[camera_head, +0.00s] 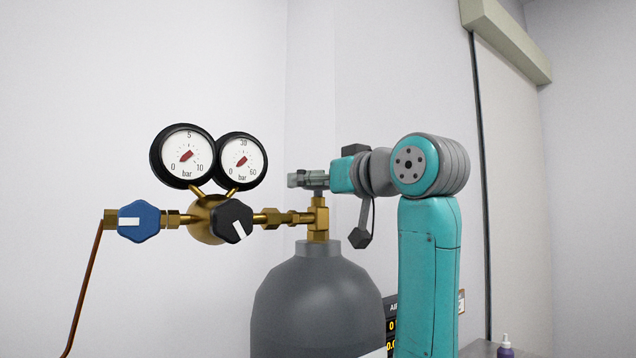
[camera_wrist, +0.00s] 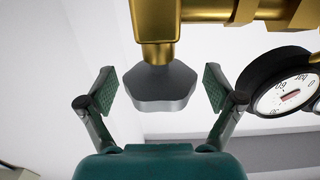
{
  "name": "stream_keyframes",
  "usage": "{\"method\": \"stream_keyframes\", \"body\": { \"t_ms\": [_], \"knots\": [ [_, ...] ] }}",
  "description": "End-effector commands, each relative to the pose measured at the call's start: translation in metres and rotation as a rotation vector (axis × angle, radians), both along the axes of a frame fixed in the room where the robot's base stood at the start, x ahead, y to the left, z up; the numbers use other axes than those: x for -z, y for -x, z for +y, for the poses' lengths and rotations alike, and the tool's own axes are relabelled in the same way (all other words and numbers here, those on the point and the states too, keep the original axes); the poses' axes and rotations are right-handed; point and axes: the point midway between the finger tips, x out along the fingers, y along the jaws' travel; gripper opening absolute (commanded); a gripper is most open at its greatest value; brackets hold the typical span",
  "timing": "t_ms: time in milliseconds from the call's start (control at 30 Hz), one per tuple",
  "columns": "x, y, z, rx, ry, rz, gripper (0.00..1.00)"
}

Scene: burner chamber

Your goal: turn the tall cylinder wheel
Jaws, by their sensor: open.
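The cylinder wheel (camera_wrist: 161,88) is a grey lobed knob on the end of the brass valve (camera_wrist: 156,30), which appears upside down in the wrist view. My gripper (camera_wrist: 160,92) is open, with one finger pad on each side of the wheel and a visible gap on both sides. In the head view, my gripper (camera_head: 306,180) is level with the top of the brass valve stem (camera_head: 318,216), above the tall grey cylinder (camera_head: 316,300). There, the wheel is hard to tell from the fingers.
Two round gauges (camera_head: 187,156) (camera_head: 242,162) stand left of the valve; one shows close beside my right-hand finger in the wrist view (camera_wrist: 292,90). A blue knob (camera_head: 139,221) and a black knob (camera_head: 232,221) sit on the brass line. A dark display (camera_head: 391,318) is behind my arm.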

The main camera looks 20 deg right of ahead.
Motion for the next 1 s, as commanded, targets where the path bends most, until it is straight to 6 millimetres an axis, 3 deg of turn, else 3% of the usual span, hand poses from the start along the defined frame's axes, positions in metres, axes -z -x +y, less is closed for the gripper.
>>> {"method": "stream_keyframes", "body": {
  "t_ms": [100, 300, 367, 667, 1000],
  "knots": [
    [-0.0001, 0.0002, 0.0000, 0.000, 0.000, 0.000, 0.91],
    [-0.0001, 0.0003, 0.0000, 0.000, 0.000, 0.000, 0.41],
    [-0.0001, 0.0003, 0.0000, 0.000, 0.000, 0.000, 0.31],
    [0.0001, -0.0002, -0.0008, -0.029, -0.001, 0.000, 0.31],
    [0.0002, -0.0008, -0.0023, -0.233, -0.002, 0.003, 0.31]
  ]
}}
